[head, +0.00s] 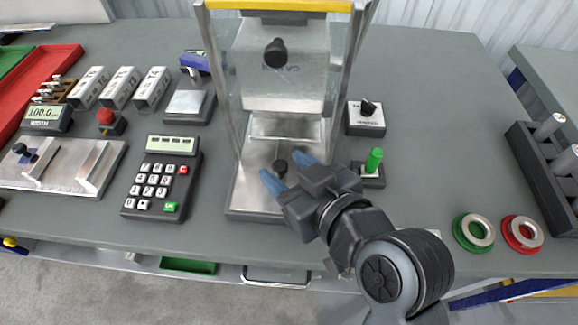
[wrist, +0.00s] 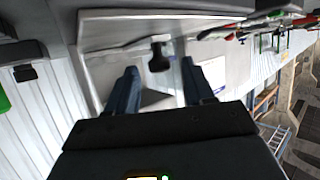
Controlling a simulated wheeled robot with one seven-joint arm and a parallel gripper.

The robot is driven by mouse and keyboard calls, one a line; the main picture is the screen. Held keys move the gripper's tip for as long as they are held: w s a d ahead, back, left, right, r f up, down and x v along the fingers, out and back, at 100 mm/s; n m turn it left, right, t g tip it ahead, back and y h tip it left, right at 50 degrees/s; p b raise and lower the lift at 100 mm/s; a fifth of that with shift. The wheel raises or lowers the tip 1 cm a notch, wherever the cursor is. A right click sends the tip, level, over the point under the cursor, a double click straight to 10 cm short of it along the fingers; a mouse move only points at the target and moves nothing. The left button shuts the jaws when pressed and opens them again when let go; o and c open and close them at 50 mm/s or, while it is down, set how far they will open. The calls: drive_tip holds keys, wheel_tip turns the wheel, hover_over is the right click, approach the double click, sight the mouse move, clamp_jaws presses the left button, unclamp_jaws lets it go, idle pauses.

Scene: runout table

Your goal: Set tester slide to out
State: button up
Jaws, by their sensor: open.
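The tester (head: 335,60) is a tall frame with clear panels and a yellow top bar, standing mid-table. A second black knob (head: 275,53) is on the upper clear panel. In the wrist view, a black knob (wrist: 159,57) shows between and just beyond the fingertips, with a gap on each side. I cannot tell how far the slide is drawn.
A keypad (head: 162,180) stands left of the tester. A dial box (head: 365,117) and a green-topped switch (head: 374,162) stand close to its right, near my arm. Green (head: 474,233) and red (head: 522,235) rings lie at the right. Table between is bare.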

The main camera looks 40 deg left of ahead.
drive_tip(key=shift+c, duration=0.3)
clamp_jaws()
idle(0.4)
